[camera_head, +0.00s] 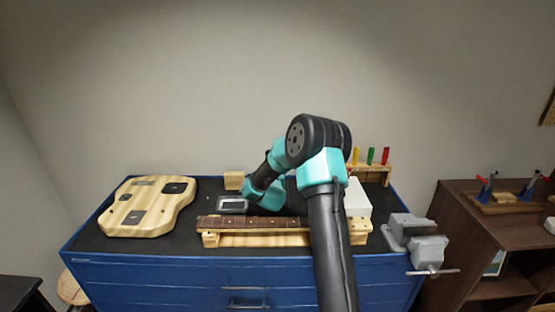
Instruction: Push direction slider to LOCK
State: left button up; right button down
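No direction slider can be made out in this view. My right arm rises from the bottom edge and bends down onto the workbench; its wrist end (272,198) is low behind the guitar neck (250,222). The fingers are not distinguishable there, so I cannot tell whether that gripper is open or shut, or touching anything. A small grey device with a dark screen (232,204) stands just left of the wrist. Dark shapes around the wrist blend with the black mat, and my forearm hides part of the bench. My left gripper is not in view.
The neck lies on a wooden support (255,239) at the bench front. A wooden guitar body (150,222) lies at left. A white box (357,199), a rack of coloured handles (372,168) and a grey vise (415,240) are at right. Some black mat (205,190) is clear.

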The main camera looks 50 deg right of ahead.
jog(key=shift+s+d+r+h, duration=0.1)
jog(key=shift+d+r+h, duration=0.1)
jog(key=shift+d, duration=0.35)
jog(key=shift+s+d+r+h, duration=0.1)
jog(key=shift+d+r+h, duration=0.1)
jog(key=shift+d, duration=0.35)
dwell(0.5)
jog(key=shift+w, duration=0.15)
jog(key=shift+a, duration=0.15)
dwell(0.4)
jog(key=shift+s+a+f, duration=0.2)
jog(key=shift+s+a, duration=0.2)
jog(key=shift+a, duration=0.1)
jog(key=shift+s+a+f, duration=0.2)
jog(key=shift+s+a, duration=0.2)
jog(key=shift+a, duration=0.1)
jog(key=shift+s+a, duration=0.25)
jog(key=shift+s, duration=0.5)
jog(key=shift+s+a+f, duration=0.15)
jog(key=shift+s+a, duration=0.2)
jog(key=shift+a, duration=0.2)
jog(key=shift+s+a, duration=0.45)
jog(key=shift+a, duration=0.15)
jog(key=shift+w, duration=0.1)
